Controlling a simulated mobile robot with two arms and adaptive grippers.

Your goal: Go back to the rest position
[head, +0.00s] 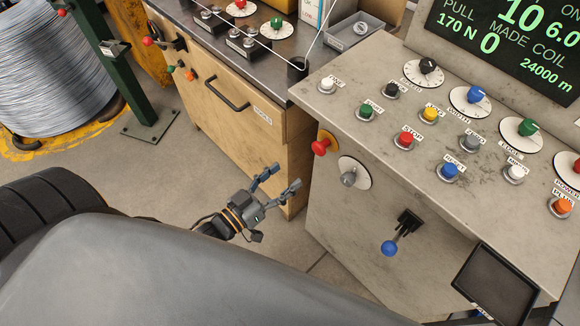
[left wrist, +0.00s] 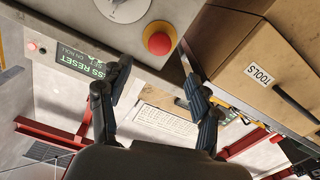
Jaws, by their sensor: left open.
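My left gripper (head: 277,181) is open and empty in the head view. It hangs over the floor in front of the gap between the wooden cabinet and the grey control console. In the left wrist view its two dark fingers (left wrist: 160,98) are spread apart with nothing between them. My right gripper is in neither view.
The grey console (head: 345,215) stands to the right, with a red knob (head: 321,147), a grey knob (head: 349,179) and a blue-tipped lever (head: 390,247) on its front. The wooden cabinet (head: 215,115) is behind the gripper. A wire coil (head: 55,70) stands far left. Floor (head: 140,180) is clear at left.

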